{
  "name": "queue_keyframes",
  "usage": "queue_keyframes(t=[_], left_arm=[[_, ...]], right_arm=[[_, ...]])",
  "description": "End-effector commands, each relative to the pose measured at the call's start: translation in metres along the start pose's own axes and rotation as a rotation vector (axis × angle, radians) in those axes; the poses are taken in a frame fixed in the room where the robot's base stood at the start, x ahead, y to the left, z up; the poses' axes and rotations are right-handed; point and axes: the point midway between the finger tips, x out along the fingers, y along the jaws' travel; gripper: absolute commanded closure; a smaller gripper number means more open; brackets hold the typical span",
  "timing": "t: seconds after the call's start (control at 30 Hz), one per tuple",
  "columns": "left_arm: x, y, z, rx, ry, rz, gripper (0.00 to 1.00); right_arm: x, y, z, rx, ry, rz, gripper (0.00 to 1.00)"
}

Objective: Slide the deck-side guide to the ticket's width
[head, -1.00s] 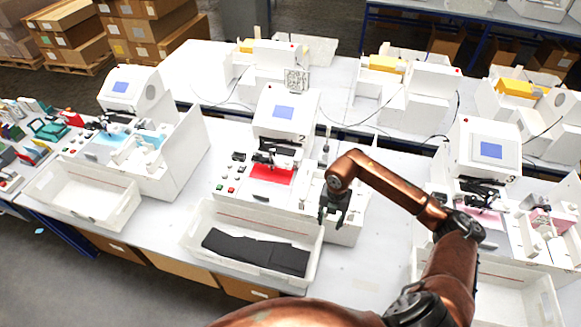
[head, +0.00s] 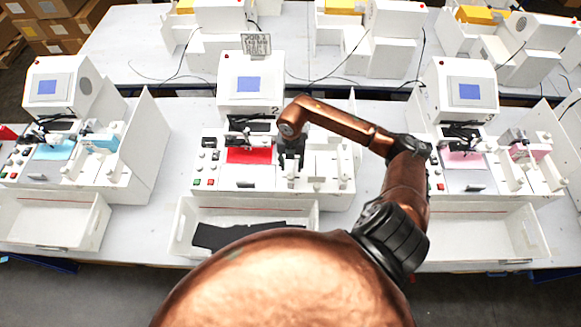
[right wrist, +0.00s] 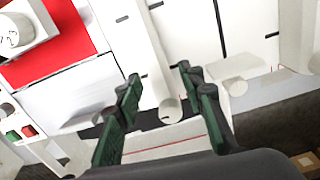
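My right gripper (head: 291,165) hangs over the middle plotter, just right of its red sheet (head: 249,156). In the right wrist view my right gripper (right wrist: 165,90) is open, its two green-and-black fingers apart. A long white bar with a rounded end (right wrist: 150,50), which looks like a guide, runs down to the space between the fingers. I cannot tell whether the fingers are level with it or above it. Black tick marks line the white deck (right wrist: 190,30). My left gripper is not in view.
A white bin (head: 186,222) with dark sheets (head: 235,235) stands in front of the middle plotter. Similar plotters stand left (head: 60,88) and right (head: 462,92). An upright white panel (head: 352,130) borders the middle deck on the right.

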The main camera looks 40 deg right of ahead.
Motion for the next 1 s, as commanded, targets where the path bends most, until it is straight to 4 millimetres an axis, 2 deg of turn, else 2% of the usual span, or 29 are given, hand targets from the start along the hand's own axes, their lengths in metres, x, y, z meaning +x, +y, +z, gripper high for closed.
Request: queue_keyframes(t=[0.13,0.3,0.6,1.0], left_arm=[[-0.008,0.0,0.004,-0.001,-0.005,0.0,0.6],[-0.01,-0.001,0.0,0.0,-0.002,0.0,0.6],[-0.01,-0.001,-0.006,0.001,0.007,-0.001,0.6],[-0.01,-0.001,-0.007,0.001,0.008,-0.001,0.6]], right_arm=[[0.021,0.0,-0.001,0.002,0.003,0.001,0.64],[0.034,-0.001,0.0,0.002,0.001,0.001,0.64],[0.037,-0.002,0.0,0.003,0.0,0.001,0.64],[0.037,-0.002,0.0,0.003,0.0,0.001,0.91]])
